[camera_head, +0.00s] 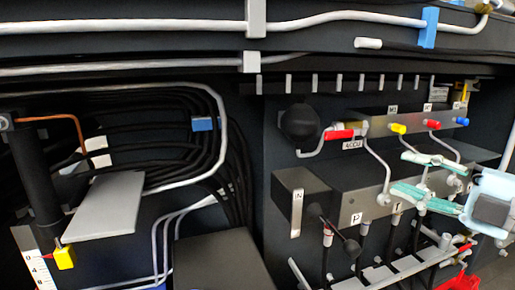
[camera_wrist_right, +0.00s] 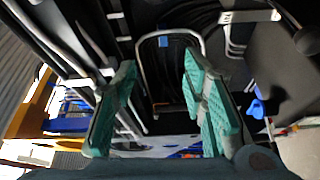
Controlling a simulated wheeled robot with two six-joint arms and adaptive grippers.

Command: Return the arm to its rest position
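My right gripper (camera_head: 402,173) reaches in from the right edge in the head view, in front of the grey valve block with the hoses. Its two teal-padded fingers point left and stand apart. In the right wrist view the same gripper (camera_wrist_right: 160,64) shows both fingers spread wide, with nothing held between them. Dark hoses and a bent pale pipe show in the gap, beyond the fingertips. I cannot tell from the head view whether the fingers touch the block or its fittings. My left gripper is not in view.
The valve block (camera_head: 362,202) carries hose fittings below. Red (camera_head: 433,125), yellow (camera_head: 398,129) and blue (camera_head: 462,121) caps sit on the upper block. A black ball (camera_head: 300,122) stands left of them. A pale plate (camera_head: 106,205) and a yellow piece (camera_head: 64,257) are at left.

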